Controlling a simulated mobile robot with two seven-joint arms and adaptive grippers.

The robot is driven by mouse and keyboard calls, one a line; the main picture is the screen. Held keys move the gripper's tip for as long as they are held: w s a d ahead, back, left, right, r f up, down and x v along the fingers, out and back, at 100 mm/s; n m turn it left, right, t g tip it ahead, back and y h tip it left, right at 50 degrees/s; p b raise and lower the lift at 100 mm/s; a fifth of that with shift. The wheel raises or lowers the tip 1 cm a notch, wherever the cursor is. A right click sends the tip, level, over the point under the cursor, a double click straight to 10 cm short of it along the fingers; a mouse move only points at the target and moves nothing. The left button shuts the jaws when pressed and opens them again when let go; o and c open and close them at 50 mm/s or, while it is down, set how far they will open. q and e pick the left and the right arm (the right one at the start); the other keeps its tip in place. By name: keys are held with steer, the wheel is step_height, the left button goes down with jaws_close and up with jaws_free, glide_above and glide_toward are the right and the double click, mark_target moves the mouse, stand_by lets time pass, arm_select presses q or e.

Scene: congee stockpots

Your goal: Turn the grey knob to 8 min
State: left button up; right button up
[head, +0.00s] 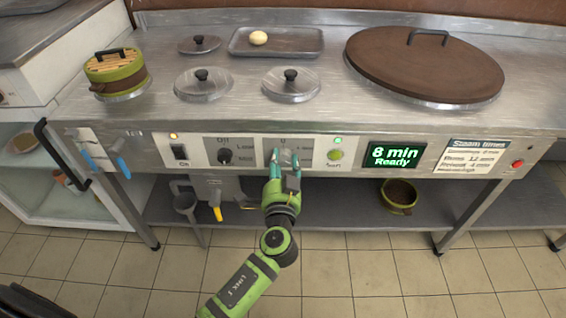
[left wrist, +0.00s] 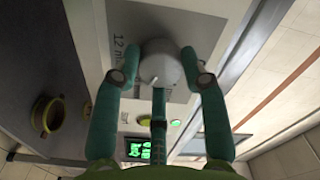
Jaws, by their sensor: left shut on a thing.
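The grey knob (head: 286,156) is on the front panel, mostly covered by my left gripper (head: 285,161) in the head view. A pale mark shows on the knob's face. Part of a "12 m" label shows beside the knob; the rest of its scale is hidden. The display (head: 396,155) reads "8 min Ready" in green. My right gripper is in neither view.
A black knob (head: 224,156) and a rocker switch (head: 180,152) are left on the panel. A green button (head: 335,155) is just right of my gripper, and a red button (head: 517,164) is far right. Lids and a steamer basket (head: 115,72) are on top.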

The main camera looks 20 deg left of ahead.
arm_select(q)
steer(key=shift+s+a+f+m, duration=0.1)
steer(key=shift+a+f+m, duration=0.05)
steer(key=shift+f+m, duration=0.2)
steer(key=shift+m, duration=0.25)
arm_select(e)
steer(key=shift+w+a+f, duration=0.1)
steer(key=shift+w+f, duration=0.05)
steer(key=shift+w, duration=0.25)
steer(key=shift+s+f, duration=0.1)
arm_select(q)
steer(key=o, duration=1.2)
steer(key=shift+a, duration=0.1)
steer(key=shift+c, duration=0.2)
steer(key=shift+r, duration=0.15)
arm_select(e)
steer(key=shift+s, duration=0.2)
arm_select(q)
steer(key=v, duration=1.2)
